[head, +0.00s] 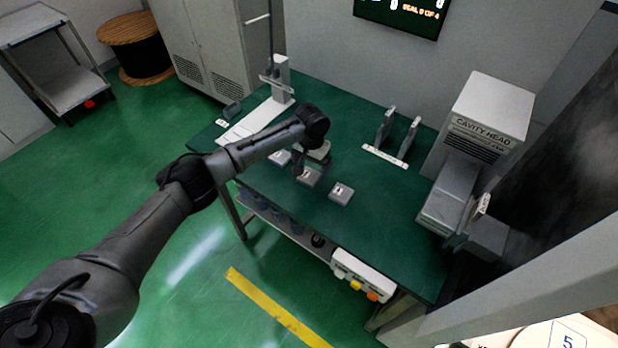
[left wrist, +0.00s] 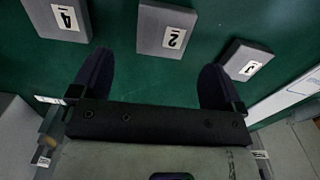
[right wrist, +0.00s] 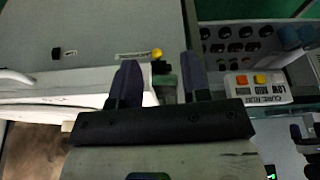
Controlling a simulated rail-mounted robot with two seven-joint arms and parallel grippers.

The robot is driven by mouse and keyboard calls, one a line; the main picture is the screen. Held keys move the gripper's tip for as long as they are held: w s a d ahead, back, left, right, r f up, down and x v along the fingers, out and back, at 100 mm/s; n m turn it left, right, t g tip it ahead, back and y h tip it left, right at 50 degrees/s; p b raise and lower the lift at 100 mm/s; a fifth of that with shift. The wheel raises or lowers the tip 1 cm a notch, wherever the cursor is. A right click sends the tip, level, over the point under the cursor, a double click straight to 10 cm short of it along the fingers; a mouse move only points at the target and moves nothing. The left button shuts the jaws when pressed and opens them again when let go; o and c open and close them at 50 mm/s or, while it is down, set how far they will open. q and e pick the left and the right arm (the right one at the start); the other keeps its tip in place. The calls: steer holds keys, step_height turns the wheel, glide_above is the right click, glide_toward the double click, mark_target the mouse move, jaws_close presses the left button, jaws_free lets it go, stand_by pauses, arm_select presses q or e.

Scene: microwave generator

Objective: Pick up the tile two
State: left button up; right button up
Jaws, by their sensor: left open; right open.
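Tile two (left wrist: 167,26) is a grey square block with a white "2" label, lying on the green bench (head: 375,225). In the head view it appears to be the middle tile (head: 309,177) of a row. My left gripper (head: 306,163) is open and empty above the bench, close to that tile. In the left wrist view the tile sits ahead of the gap between my left fingers (left wrist: 156,64), apart from both. My right gripper (right wrist: 159,68) is open with nothing held between its fingers; it does not show in the head view.
Tile four (left wrist: 59,16) and another labelled tile (left wrist: 246,60) flank tile two. A white upright holder (head: 385,157) and the cavity head machine (head: 485,115) stand to the right on the bench. A button box (head: 362,277) hangs at the front edge; it also shows in the right wrist view (right wrist: 258,88).

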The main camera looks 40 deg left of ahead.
mark_target(310, 174)
arm_select(q)
steer(key=shift+a+f+b, duration=0.1)
steer(key=shift+f+b, duration=0.5)
steer(key=shift+f, duration=2)
steer(key=c, duration=1)
steer(key=shift+c, duration=0.5)
steer(key=shift+r, duration=0.2)
